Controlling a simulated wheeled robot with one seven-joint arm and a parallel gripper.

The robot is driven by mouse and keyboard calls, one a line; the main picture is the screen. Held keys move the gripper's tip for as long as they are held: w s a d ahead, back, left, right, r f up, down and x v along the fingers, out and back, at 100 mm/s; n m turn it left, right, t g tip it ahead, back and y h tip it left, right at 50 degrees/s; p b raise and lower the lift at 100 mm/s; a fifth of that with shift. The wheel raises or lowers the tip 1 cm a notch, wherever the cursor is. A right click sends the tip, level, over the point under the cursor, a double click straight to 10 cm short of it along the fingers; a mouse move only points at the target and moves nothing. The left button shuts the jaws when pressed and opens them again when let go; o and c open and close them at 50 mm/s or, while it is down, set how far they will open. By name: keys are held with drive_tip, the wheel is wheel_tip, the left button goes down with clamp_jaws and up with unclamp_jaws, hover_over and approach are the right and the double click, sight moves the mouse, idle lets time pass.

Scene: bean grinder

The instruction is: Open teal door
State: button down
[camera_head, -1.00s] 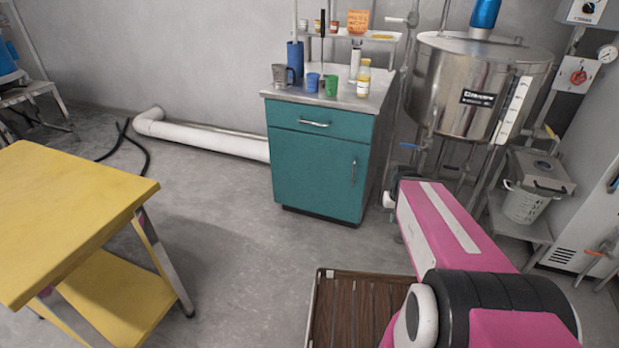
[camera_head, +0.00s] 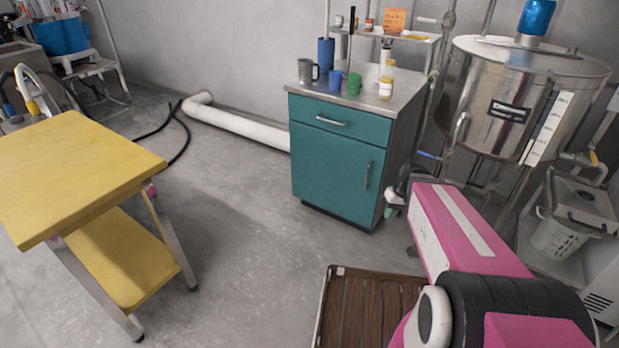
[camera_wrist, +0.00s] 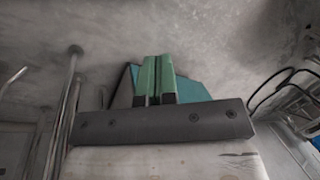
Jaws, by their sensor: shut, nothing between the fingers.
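The teal door (camera_head: 330,178) is the front of a small cabinet below a teal drawer (camera_head: 365,124). It looks closed, with an upright metal handle (camera_head: 366,177) near its right edge. My gripper (camera_head: 391,211) is small and partly hidden by my pink arm, low beside the cabinet's right side, to the right of the door handle and apart from it. In the wrist view my gripper (camera_wrist: 154,72) shows two green fingers pressed together with nothing between them. A teal surface (camera_wrist: 190,90) of the cabinet shows behind them; the door handle is not in that view.
Mugs, a bottle and a blue cylinder stand on the cabinet top (camera_head: 350,99). A steel tank (camera_head: 480,95) stands to the right. A yellow table (camera_head: 80,165) is at left, and a brown slatted platform (camera_head: 370,305) lies in front. The grey floor before the door is clear.

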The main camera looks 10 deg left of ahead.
drive_tip(key=w+a+r+n+g+y, duration=0.3)
drive_tip(key=w+a+n+g+y, duration=0.2)
drive_tip(key=w+a+n+y, duration=1.05)
drive_tip(key=s+a+n+h, duration=0.1)
drive_tip(key=s+a, duration=0.3)
drive_tip(key=a, duration=1.2)
drive_tip(key=shift+n+h, duration=0.35)
drive_tip(key=shift+n, duration=0.5)
drive_tip(key=shift+s+r, duration=0.1)
